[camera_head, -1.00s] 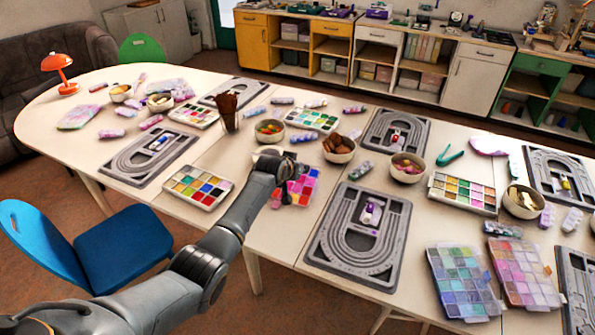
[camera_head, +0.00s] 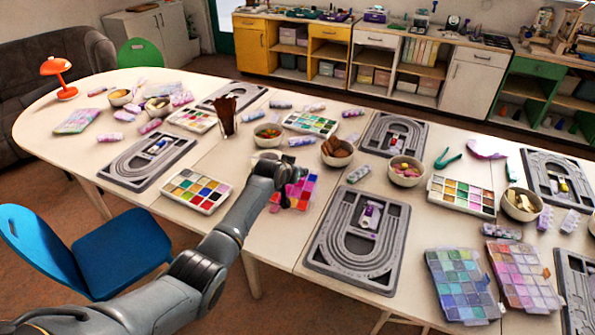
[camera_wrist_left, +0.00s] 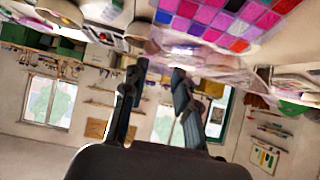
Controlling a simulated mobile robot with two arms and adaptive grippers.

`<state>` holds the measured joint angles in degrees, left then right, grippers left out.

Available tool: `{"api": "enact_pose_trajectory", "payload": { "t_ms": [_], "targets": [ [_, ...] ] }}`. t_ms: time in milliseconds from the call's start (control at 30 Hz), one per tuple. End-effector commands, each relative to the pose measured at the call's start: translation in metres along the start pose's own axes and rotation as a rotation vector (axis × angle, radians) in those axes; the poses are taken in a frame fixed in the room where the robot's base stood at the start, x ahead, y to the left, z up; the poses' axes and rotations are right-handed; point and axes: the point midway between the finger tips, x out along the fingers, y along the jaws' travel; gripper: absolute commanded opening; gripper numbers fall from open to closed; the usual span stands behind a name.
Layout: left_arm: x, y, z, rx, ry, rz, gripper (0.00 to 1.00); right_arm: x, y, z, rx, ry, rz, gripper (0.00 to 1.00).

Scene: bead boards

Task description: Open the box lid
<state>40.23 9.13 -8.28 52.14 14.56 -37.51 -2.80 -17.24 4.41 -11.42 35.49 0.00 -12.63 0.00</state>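The box (camera_head: 303,190) has pink, purple and red compartments and lies on the white table, partly hidden behind my left gripper (camera_head: 284,192). In the left wrist view the coloured compartments (camera_wrist_left: 225,20) fill the top, with a clear, shiny edge (camera_wrist_left: 205,58) below them, close to the fingertips. I cannot tell whether this edge is the lid. The two dark fingers of my left gripper (camera_wrist_left: 157,72) stand apart with a gap between them and nothing clearly held. The fingertips are beside the box's edge; contact cannot be made out. My right gripper is not in view.
A grey bead board (camera_head: 318,252) lies to the right of the box. A palette of coloured squares (camera_head: 195,190) lies to the left. Bowls (camera_head: 268,134) and a cup of brown sticks (camera_head: 226,116) stand behind. A blue chair (camera_head: 105,250) is at the front left.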

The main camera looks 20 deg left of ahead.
Motion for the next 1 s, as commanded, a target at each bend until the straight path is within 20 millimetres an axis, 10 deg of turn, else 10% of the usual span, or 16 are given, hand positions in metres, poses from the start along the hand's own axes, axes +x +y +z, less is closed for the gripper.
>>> {"api": "enact_pose_trajectory", "payload": {
  "t_ms": [567,1000],
  "targets": [
    [-0.007,0.0,0.001,0.001,-0.001,0.0,0.51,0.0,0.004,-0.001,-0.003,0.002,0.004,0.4],
    [-0.065,0.0,0.0,0.002,0.001,0.0,0.51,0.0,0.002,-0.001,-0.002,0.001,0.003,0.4]
  ]
}}
